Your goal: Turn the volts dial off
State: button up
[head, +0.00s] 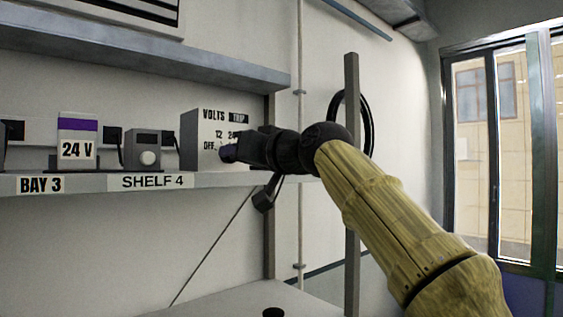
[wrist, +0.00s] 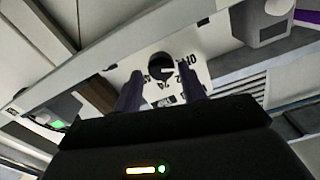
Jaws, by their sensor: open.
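The volts unit (head: 190,140) is a pale box on the shelf, its front lettered VOLTS and TRIP, with OFF, 12 and 24 marks showing. The wrist view shows the dial (wrist: 160,66) as a round black knob on a white face, with a light pointer mark. OFF is printed to its right there, with numbers below. The pointer's exact setting is too small to tell. My gripper (wrist: 159,80) is open, one dark finger to each side of the dial face; contact cannot be told. It also reaches the box front in the head view (head: 230,153).
A grey shelf (head: 82,183) labelled BAY 3 and SHELF 4 carries the box. Left of it stand a small grey device (head: 148,152) with a round knob and a 24 V sign (head: 77,138). An upright post (head: 352,200) stands behind my arm. A shelf overhangs above.

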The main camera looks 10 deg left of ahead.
jog(key=b+v, duration=0.6)
jog(key=v, duration=0.8)
jog(key=shift+s+d+b, duration=0.2)
jog(key=shift+d+b, duration=0.05)
jog(key=shift+b, duration=0.1)
